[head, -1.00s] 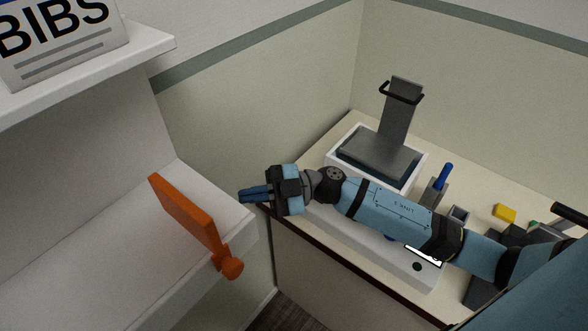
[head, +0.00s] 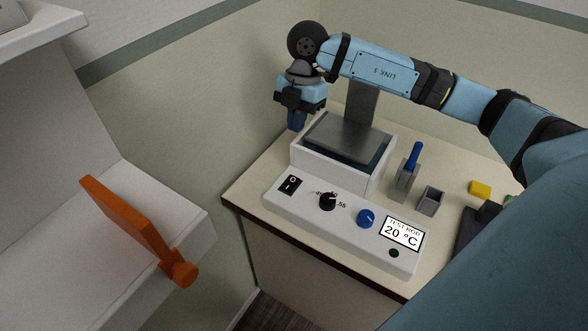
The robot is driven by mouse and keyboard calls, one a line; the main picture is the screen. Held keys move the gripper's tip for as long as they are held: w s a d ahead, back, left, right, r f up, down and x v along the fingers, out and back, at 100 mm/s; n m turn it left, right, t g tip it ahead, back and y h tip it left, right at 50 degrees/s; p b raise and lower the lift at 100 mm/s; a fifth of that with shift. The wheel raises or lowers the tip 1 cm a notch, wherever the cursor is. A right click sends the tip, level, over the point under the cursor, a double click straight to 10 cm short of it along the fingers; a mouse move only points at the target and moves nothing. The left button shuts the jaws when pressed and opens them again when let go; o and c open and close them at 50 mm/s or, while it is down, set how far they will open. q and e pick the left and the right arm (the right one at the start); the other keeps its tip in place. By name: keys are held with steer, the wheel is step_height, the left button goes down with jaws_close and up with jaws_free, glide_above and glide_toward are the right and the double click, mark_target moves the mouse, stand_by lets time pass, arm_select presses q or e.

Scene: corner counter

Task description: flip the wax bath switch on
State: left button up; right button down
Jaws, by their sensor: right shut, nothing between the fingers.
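The wax bath (head: 300,158) is a white box with a grey lid plate and dark inside, standing on the corner counter. Its front panel (head: 345,234) holds a black rocker switch (head: 290,185) at the left end, marked O above and I below. Which side is pressed I cannot tell. My right gripper (head: 297,124) points down behind and left of the bath, above the switch in the picture and apart from it. Its blue fingers are shut and empty. My left gripper is not in view.
The panel also has a black dial (head: 327,202), a blue knob (head: 366,218) and a display (head: 401,234) reading 20 °C. A blue-handled tool (head: 413,157) in a grey holder, a small grey cup (head: 431,201) and a yellow block (head: 480,189) stand right. An orange handled piece (head: 130,220) is on the left shelf.

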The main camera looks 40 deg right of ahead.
mark_target(291, 180)
steer(key=shift+f, duration=0.1)
steer(key=x, duration=0.4)
steer(key=p+x, duration=0.1)
steer(key=x, duration=0.7)
steer(key=shift+w+d+f, duration=0.1)
steer(key=shift+d+f, duration=0.3)
steer(key=shift+f, duration=0.5)
